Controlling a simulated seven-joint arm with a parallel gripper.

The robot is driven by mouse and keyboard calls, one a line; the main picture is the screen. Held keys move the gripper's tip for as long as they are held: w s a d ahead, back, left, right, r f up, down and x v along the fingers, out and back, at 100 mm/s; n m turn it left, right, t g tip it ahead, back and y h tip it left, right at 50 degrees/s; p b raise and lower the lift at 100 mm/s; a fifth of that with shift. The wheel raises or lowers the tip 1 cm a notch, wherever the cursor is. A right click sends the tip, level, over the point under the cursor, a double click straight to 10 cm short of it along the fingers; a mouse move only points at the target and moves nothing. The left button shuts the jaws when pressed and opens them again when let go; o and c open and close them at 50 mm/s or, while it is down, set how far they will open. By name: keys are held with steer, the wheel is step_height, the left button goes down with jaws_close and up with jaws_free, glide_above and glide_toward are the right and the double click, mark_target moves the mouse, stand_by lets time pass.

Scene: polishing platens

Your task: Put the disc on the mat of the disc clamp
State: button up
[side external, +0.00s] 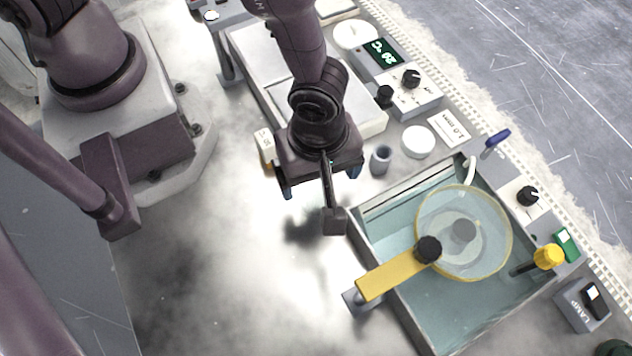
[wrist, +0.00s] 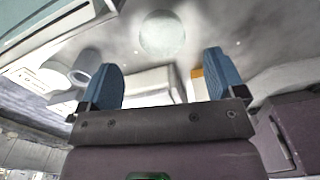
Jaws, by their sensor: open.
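My gripper (side external: 321,184) is open and empty, held above the pale bench left of the tank; its two blue fingers stand apart in the wrist view (wrist: 161,62). A round pale, slightly greenish shape (wrist: 162,34) lies on the surface beyond the fingers; I cannot tell for sure that it is the disc, and it does not stand out in the side view. A large clear round piece with a yellow rim (side external: 508,240) sits in the tank. A yellow arm with a black knob (side external: 385,280) reaches over its edge; I cannot tell whether this is the disc clamp. No mat is clearly visible.
The water-blue tank (side external: 410,325) has raised walls. A grey cup (side external: 381,160) and a white round piece (side external: 418,141) stand behind it. The bench's front left is clear.

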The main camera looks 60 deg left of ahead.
mark_target(316, 193)
steer(key=shift+s+f, duration=0.1)
steer(key=shift+f, duration=2.85)
steer(key=c, duration=1.2)
steer(key=shift+o, duration=0.2)
steer(key=shift+r, duration=0.1)
